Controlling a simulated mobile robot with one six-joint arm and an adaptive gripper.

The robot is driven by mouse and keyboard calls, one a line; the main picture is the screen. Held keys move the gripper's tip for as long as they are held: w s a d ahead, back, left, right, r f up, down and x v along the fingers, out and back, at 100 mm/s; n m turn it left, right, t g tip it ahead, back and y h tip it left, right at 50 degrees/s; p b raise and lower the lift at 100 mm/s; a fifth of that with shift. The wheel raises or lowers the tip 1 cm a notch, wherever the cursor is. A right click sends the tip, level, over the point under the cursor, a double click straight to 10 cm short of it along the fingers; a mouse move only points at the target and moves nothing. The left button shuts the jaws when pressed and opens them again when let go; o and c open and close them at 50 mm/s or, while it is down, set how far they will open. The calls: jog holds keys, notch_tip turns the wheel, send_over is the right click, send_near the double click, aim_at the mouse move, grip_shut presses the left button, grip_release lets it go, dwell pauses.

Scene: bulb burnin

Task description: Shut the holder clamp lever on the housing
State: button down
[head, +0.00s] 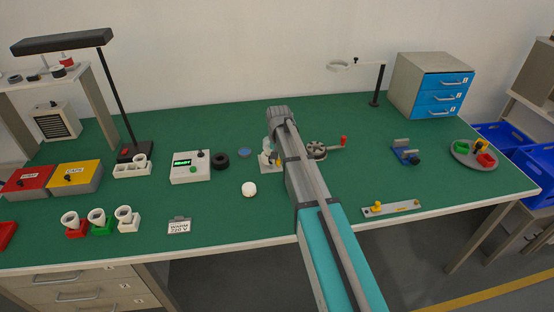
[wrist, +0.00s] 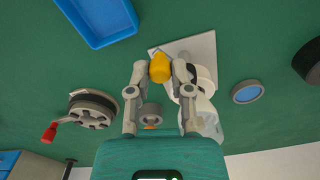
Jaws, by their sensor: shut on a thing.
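The housing is a white holder (wrist: 205,85) on a pale square base plate (wrist: 200,45); in the head view the base plate (head: 266,167) shows just left of my arm, which partly hides the holder. A yellow knob (wrist: 160,68), apparently the clamp lever's end, sits beside the holder over the plate's edge. My gripper (wrist: 158,72) is shut on this yellow knob, with a fingertip on either side. The lever's shaft and pivot are hidden, so I cannot tell its angle. In the head view my gripper's fingertips are mostly hidden.
A crank wheel (head: 318,150) with a red handle stands right of my arm. A blue disc (head: 244,152), black ring (head: 221,160) and white round piece (head: 249,189) lie to the left. A blue tray (wrist: 98,20) is near my gripper.

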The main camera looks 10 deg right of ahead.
jog(key=shift+s, duration=0.1)
jog(key=c, duration=0.5)
grip_release()
jog(key=shift+c, duration=0.2)
jog(key=s+d+r+n+p, duration=0.1)
jog(key=s, duration=1.1)
jog(key=s+r+n+p, duration=0.2)
jog(key=s, duration=1.1)
jog(key=shift+s+d, duration=0.15)
jog(key=shift+d, duration=0.25)
